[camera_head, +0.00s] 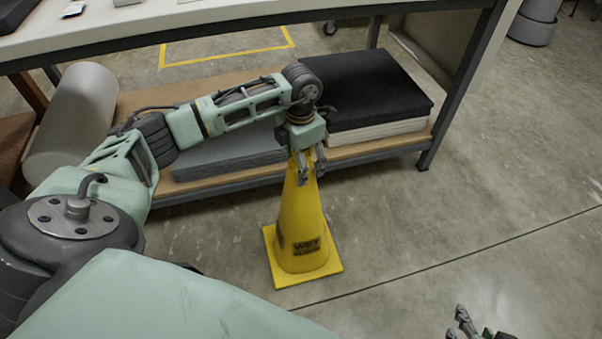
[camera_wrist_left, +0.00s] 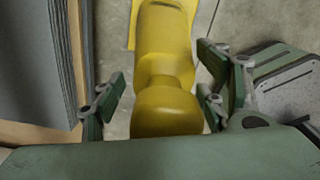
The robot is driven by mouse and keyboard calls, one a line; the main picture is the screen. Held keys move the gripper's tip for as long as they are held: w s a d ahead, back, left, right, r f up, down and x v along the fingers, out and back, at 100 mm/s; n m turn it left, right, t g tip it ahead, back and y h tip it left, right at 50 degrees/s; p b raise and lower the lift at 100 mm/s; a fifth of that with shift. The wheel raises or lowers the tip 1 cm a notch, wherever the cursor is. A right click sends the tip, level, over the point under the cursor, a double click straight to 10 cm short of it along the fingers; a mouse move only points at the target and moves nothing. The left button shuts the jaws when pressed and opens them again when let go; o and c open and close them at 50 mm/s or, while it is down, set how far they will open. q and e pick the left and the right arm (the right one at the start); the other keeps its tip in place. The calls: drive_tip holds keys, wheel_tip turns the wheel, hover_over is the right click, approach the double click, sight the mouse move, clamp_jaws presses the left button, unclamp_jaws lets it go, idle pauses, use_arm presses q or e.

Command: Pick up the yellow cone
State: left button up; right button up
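The yellow cone (camera_head: 301,226) stands upright on the concrete floor in front of the workbench, with dark lettering near its square base. My left gripper (camera_head: 312,172) is over its top in the head view, with the fingers spread on either side. In the left wrist view the cone's rounded top (camera_wrist_left: 166,111) lies between the two open fingers of my left gripper (camera_wrist_left: 160,100), with gaps on both sides. My right gripper (camera_head: 464,322) shows only partly at the bottom edge of the head view; its fingertips look apart.
A workbench (camera_head: 240,14) with a wooden lower shelf (camera_head: 370,153) stands behind the cone. The shelf carries a black-topped stack (camera_head: 365,88), grey sheets (camera_head: 225,150) and a large roll (camera_head: 75,120). The floor to the right is clear.

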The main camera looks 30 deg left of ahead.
use_arm(q)
clamp_jaws()
idle(0.4)
drive_tip(key=shift+w+r, duration=0.1)
drive_tip(key=shift+r, duration=0.15)
